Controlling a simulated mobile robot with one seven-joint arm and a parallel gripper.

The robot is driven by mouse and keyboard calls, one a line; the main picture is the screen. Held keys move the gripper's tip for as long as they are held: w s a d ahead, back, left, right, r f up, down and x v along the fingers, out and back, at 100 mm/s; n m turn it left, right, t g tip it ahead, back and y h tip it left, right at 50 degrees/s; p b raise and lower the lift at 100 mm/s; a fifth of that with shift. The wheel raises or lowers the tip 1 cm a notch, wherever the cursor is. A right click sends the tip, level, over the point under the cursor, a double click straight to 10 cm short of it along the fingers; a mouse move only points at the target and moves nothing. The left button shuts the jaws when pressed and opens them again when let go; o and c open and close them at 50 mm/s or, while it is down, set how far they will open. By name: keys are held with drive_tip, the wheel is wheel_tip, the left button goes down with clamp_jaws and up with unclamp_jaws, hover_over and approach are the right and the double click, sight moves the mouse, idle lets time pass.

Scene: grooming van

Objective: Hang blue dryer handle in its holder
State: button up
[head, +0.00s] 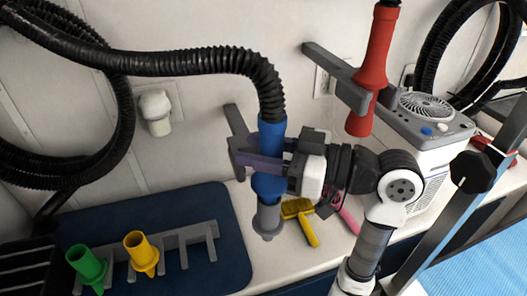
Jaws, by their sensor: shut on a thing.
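The blue dryer handle (268,184) is upright, with a black hose (180,63) curving up from its top and a grey nozzle (267,220) at its lower end. My gripper (262,151) is shut around its middle from the right. A grey holder bracket (235,120) juts from the wall at the handle's left. The handle appears at or close to the bracket's forked end. My fingers and the handle hide part of that end, so I cannot tell whether the handle is seated in it.
A red dryer handle (374,60) hangs in a similar bracket (335,66) at right, near a dryer box (426,115). Below are a yellow brush (299,209), a grey rack (190,236) with green (87,265) and yellow (140,252) nozzles, and a blue mat (220,270).

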drive_tip(key=w+a, duration=0.3)
drive_tip(key=w, duration=0.8)
drive_tip(key=shift+w+a+f+b, duration=0.15)
drive_tip(key=shift+a+f+b, duration=0.2)
drive_tip(key=shift+f+b, duration=0.1)
drive_tip(key=shift+d, duration=0.2)
idle(0.9)
drive_tip(key=shift+f+b, duration=0.25)
drive_tip(key=shift+b, duration=0.15)
drive_tip(key=shift+f+b, duration=0.45)
idle(0.3)
drive_tip(key=o, duration=1.8)
